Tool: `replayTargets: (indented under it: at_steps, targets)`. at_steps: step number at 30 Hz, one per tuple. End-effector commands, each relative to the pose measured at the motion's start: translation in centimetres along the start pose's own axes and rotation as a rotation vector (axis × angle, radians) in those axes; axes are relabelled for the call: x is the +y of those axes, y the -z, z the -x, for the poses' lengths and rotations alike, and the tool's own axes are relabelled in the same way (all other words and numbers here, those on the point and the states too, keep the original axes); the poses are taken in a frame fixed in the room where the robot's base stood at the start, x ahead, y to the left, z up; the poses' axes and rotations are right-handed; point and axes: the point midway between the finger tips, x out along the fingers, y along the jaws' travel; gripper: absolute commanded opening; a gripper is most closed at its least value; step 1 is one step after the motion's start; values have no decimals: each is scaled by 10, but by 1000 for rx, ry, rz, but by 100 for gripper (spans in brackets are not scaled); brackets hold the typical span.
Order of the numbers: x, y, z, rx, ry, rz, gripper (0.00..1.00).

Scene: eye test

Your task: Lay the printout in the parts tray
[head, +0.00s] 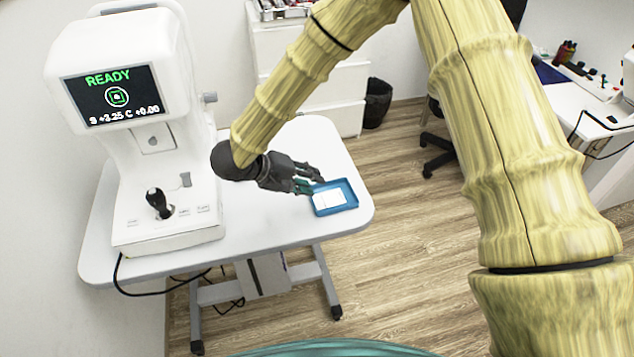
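The parts tray (350,191) is a small blue open tray near the right edge of the white table. The printout (329,199), a small white slip, lies inside the tray, apparently flat on its floor. My gripper (314,182) is dark with teal fingertips and reaches in from the left. Its fingers look spread apart, with the tips at the tray's upper left rim. I see nothing held between them. Whether the fingertips touch the rim or hover just above it, I cannot tell.
A white eye-test machine (130,130) with a lit "READY" screen and a black joystick (158,201) fills the table's left side. The white table (270,222) is clear in front of the tray. Behind are white drawers (345,88) and a black bin (377,103).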

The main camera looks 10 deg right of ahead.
Motion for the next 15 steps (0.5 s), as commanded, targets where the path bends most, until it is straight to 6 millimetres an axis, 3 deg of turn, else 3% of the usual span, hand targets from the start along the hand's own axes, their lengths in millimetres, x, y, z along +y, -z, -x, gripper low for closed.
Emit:
replayTargets:
  at_steps: [6,15]
  targets:
    - [0,1,41,3,0,-1,30]
    - [0,1,77,2,0,0,30]
